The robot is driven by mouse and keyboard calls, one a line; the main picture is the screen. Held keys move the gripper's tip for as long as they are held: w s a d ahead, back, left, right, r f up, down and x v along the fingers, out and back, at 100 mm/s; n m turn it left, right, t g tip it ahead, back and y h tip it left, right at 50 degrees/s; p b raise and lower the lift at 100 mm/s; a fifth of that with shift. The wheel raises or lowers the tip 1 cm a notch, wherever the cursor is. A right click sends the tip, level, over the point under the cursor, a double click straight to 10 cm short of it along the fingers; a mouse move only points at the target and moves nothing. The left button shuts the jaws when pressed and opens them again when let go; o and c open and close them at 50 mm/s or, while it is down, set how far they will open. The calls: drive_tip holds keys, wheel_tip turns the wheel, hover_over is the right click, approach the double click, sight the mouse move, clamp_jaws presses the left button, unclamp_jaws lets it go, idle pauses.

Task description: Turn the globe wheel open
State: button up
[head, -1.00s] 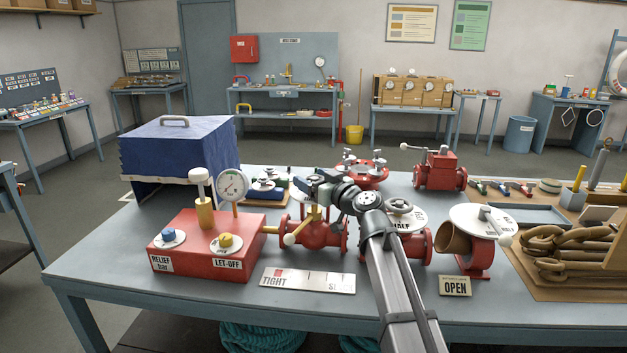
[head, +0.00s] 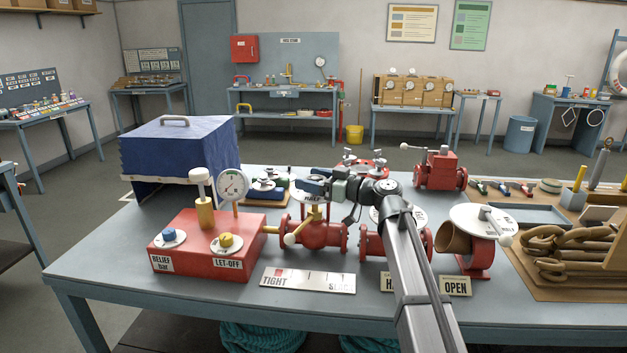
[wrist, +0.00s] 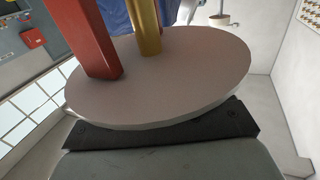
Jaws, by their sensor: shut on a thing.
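The globe wheel is a pale disc (head: 311,200) on top of the front-left red valve (head: 314,235), marked HALF. My gripper (head: 322,186) reaches it from the right and is shut at its rim, hiding much of its top. In the wrist view the disc (wrist: 170,85) fills the middle, with a gold stem (wrist: 149,28) and a red post (wrist: 92,40) meeting its face. A dark pad of my gripper (wrist: 160,132) lies along its lower edge. The exact contact is partly hidden.
A red pressure box (head: 205,250) with a gauge (head: 233,185) and a blue cover (head: 180,150) stand to the left. A TIGHT plate (head: 307,280) lies in front. Right are another red valve, partly behind my arm, a flap valve (head: 475,225) and an OPEN sign (head: 455,285).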

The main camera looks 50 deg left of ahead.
sight(313, 177)
drive_tip(key=o, duration=1)
drive_tip(key=shift+c, duration=0.2)
wheel_tip(313, 177, up, 10)
